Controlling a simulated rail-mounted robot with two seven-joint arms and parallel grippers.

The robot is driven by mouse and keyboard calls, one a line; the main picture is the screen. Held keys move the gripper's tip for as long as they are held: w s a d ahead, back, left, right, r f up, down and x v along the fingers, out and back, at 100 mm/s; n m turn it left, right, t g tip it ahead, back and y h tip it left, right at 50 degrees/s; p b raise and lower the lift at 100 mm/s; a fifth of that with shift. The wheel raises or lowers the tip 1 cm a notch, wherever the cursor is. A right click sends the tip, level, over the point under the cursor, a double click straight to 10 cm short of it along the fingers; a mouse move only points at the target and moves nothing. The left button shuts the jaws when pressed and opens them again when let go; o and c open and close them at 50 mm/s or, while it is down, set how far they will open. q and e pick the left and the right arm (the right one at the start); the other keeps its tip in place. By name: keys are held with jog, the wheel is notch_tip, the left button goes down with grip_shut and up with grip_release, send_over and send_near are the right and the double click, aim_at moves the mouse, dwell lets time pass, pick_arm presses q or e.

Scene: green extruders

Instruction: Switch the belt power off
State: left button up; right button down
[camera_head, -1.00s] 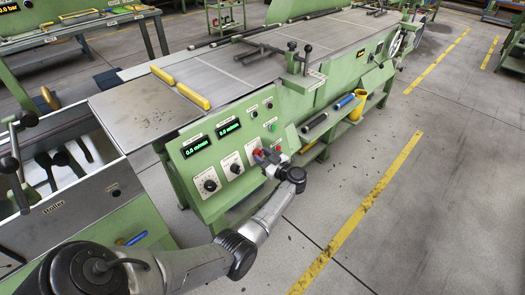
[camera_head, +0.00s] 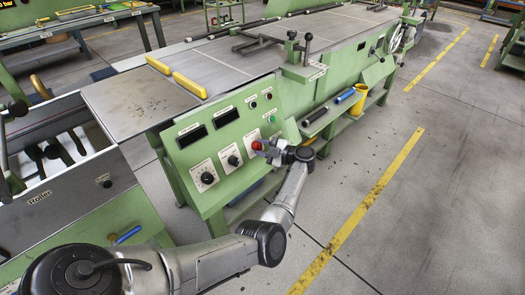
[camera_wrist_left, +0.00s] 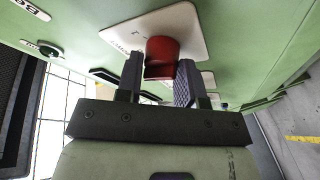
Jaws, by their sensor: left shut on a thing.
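The red switch knob (camera_head: 257,145) sits on a white plate (camera_wrist_left: 190,22) at the right end of the green control panel (camera_head: 215,150). My left gripper (camera_head: 266,150) is at the knob. In the left wrist view, the two fingers of this gripper (camera_wrist_left: 158,75) stand on either side of the red knob (camera_wrist_left: 162,48) and are shut on it. Two displays, the left one (camera_head: 191,136) and the right one (camera_head: 225,117), are dark. My right gripper is not in view.
Two other black knobs on white plates, one (camera_head: 207,178) and another (camera_head: 233,160), are left of the red knob. A green button (camera_head: 271,115) is above it. A shelf with a yellow cup (camera_head: 357,103) lies to the right. The floor in front is open.

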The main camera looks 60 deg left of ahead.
pick_arm(q)
jog(key=shift+f+n, duration=0.1)
jog(key=shift+n, duration=0.4)
jog(key=o, duration=0.9)
jog(key=p+v, duration=0.1)
jog(key=v, duration=1.3)
